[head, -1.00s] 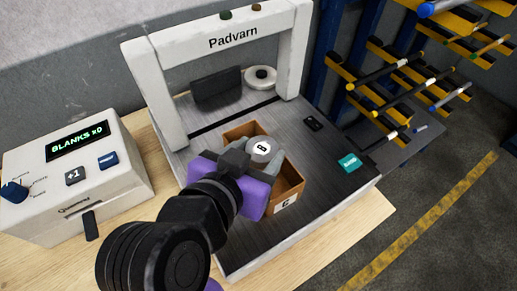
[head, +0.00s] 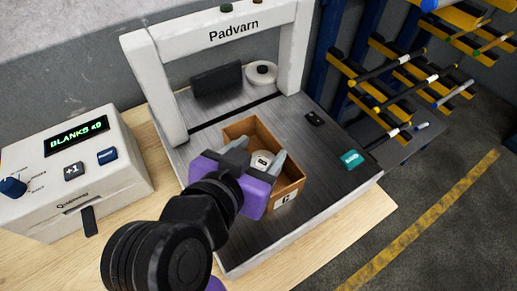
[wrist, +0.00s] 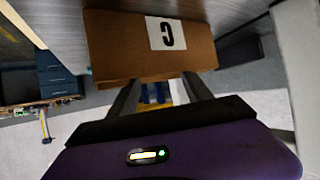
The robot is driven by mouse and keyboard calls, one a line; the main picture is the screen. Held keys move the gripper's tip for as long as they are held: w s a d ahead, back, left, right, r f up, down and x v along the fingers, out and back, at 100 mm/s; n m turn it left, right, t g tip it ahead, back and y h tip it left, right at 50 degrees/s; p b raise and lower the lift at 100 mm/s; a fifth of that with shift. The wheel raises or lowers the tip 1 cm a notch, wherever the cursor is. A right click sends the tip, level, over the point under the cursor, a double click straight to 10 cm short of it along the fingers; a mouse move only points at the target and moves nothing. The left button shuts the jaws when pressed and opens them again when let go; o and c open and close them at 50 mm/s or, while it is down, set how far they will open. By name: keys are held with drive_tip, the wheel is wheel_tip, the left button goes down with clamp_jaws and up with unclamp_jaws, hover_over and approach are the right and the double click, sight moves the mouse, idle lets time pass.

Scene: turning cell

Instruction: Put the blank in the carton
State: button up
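The brown open-topped carton (head: 292,171) stands on the grey bed of the Padvarn machine. Its wall with a white C label also shows in the wrist view (wrist: 155,60). The blank (head: 262,161), a pale round piece with a dark mark on top, is inside the carton, below its rim. My gripper (head: 262,152) is over the carton with its fingers spread to either side of the blank, apparently not gripping it. The purple gripper body hides the near left part of the carton. The wrist view does not show the blank.
The white Padvarn frame (head: 160,95) arches behind the carton. A white roll (head: 261,73) lies at the back. A teal block (head: 351,159) lies right; a peg rack (head: 400,75) stands beyond.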

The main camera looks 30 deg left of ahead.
drive_tip(key=shift+r, duration=0.1)
drive_tip(key=shift+r+p, duration=0.3)
drive_tip(key=shift+r, duration=0.05)
drive_tip(key=v, duration=1.2)
drive_tip(key=shift+r, duration=0.15)
